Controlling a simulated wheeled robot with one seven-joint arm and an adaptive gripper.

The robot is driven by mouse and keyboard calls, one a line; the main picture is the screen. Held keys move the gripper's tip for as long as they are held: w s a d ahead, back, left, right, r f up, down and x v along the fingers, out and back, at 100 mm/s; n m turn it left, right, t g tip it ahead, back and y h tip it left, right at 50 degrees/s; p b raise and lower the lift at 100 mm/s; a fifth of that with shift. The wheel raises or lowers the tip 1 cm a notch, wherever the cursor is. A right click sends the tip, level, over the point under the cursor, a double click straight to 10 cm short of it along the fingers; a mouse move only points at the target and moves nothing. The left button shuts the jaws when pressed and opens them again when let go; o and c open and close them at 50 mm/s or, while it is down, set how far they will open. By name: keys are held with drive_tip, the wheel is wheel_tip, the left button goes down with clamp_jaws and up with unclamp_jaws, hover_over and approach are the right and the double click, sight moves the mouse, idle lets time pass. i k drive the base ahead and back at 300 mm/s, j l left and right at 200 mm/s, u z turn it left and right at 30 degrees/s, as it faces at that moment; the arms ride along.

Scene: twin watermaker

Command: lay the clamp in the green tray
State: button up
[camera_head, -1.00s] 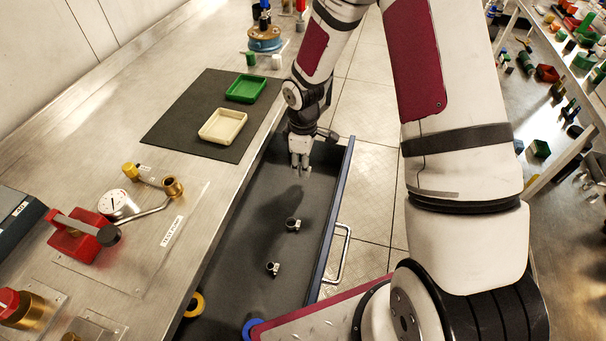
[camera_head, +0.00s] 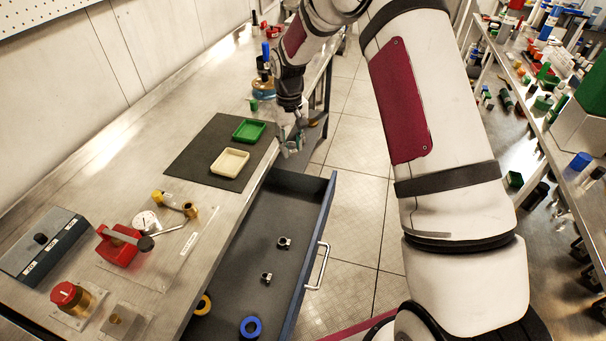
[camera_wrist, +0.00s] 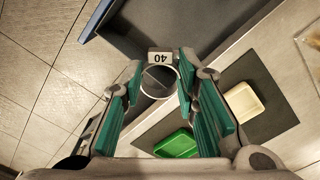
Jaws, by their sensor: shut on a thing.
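My gripper (camera_head: 291,142) is above the far end of the open drawer, to the right of the trays. In the wrist view its teal-padded fingers are shut on a metal ring clamp (camera_wrist: 159,80) with a tag reading 40. The clamp is hard to make out in the head view. The green tray (camera_head: 248,131) lies on the dark mat at the bench edge and looks empty. It also shows in the wrist view (camera_wrist: 178,145), below the clamp in the picture. My gripper is beside the green tray, not over it.
A cream tray (camera_head: 230,162) shares the dark mat (camera_head: 201,160). The open drawer (camera_head: 247,262) holds two small clamps (camera_head: 284,243) (camera_head: 266,278), a blue ring (camera_head: 250,327) and a yellow ring. A spool stands behind the mat. A gauge and red tool occupy the bench at left.

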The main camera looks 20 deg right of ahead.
sight(250, 134)
drive_tip(key=i+l+u, duration=0.15)
drive_tip(key=u, duration=0.5)
drive_tip(key=i+l+u, duration=0.15)
drive_tip(key=l, duration=0.3)
drive_tip(key=i+l+u, duration=0.15)
drive_tip(key=l, duration=0.3)
drive_tip(key=i+l+u, duration=0.15)
drive_tip(key=l, duration=0.3)
drive_tip(key=l+u, duration=0.15)
drive_tip(key=l, duration=0.3)
drive_tip(key=i+l, duration=0.1)
drive_tip(key=l, duration=0.3)
drive_tip(key=i+l, duration=0.1)
drive_tip(key=l, duration=0.65)
drive_tip(key=i+l, duration=0.15)
drive_tip(key=l, duration=0.2)
